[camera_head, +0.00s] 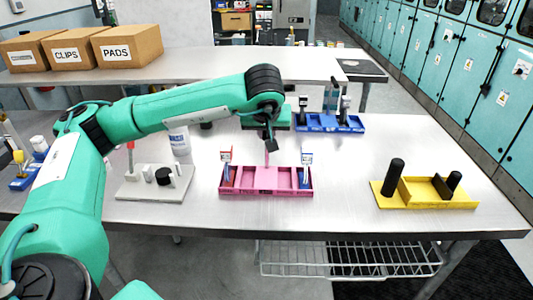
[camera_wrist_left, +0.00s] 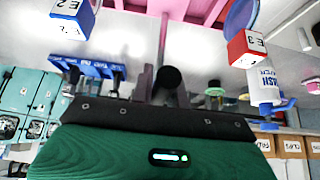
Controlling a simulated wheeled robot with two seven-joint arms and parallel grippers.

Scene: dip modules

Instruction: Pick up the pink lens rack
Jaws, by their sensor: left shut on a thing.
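The pink lens rack (camera_head: 265,192) is a shallow compartmented tray in the middle of the table, with a thin upright post at its centre. It looks level and appears to rest on the table. A red tagged piece (camera_head: 226,168) stands in its left end and a blue tagged piece (camera_head: 305,168) in its right end. My left gripper (camera_head: 270,146) is above the rack, shut on the top of the post. In the left wrist view the gripper (camera_wrist_left: 166,80) meets the pink post, and the rack (camera_wrist_left: 185,8) shows at the top edge. My right gripper is out of view.
A grey-white tray (camera_head: 133,190) with a black knob stands left of the rack, a white bottle (camera_head: 180,140) behind it. A yellow holder (camera_head: 420,203) is at right. Bare table lies between pink and yellow.

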